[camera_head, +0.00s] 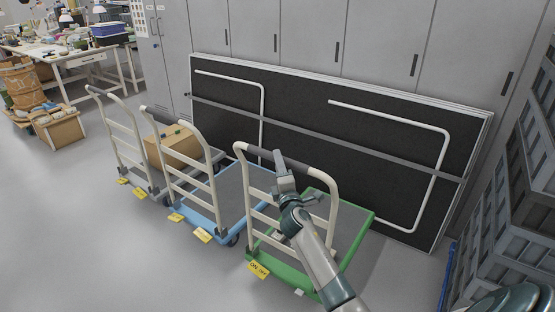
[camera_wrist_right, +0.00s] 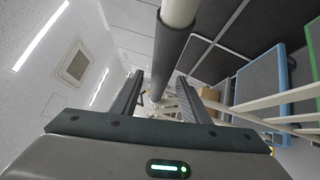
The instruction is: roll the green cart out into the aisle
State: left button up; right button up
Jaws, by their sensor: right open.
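The green cart (camera_head: 290,275) stands at the front right of a row of carts, with a green-edged deck and a cream tubular handle frame. The dark grip (camera_head: 246,150) on its top bar is partly hidden by my right gripper (camera_head: 279,158). In the right wrist view my right gripper (camera_wrist_right: 160,82) is open, and the dark grip (camera_wrist_right: 172,48) runs between its two fingers. I cannot tell whether either finger touches it. A green edge (camera_wrist_right: 314,45) shows at the far right there. My left gripper is not in view.
A blue cart (camera_head: 204,219) stands just left of the green cart, and a grey cart with a cardboard box (camera_head: 173,146) is beyond it. Black folded panels (camera_head: 300,110) lean on lockers behind. Grey crates (camera_head: 515,180) are stacked at right. The floor (camera_head: 70,230) at left is clear.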

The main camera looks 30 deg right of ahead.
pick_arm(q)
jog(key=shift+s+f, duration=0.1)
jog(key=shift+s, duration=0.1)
pick_arm(e)
jog(key=shift+x, duration=1.3)
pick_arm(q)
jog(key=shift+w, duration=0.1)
pick_arm(e)
grip_shut()
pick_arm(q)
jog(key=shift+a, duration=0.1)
pick_arm(e)
jog(key=shift+f, duration=0.1)
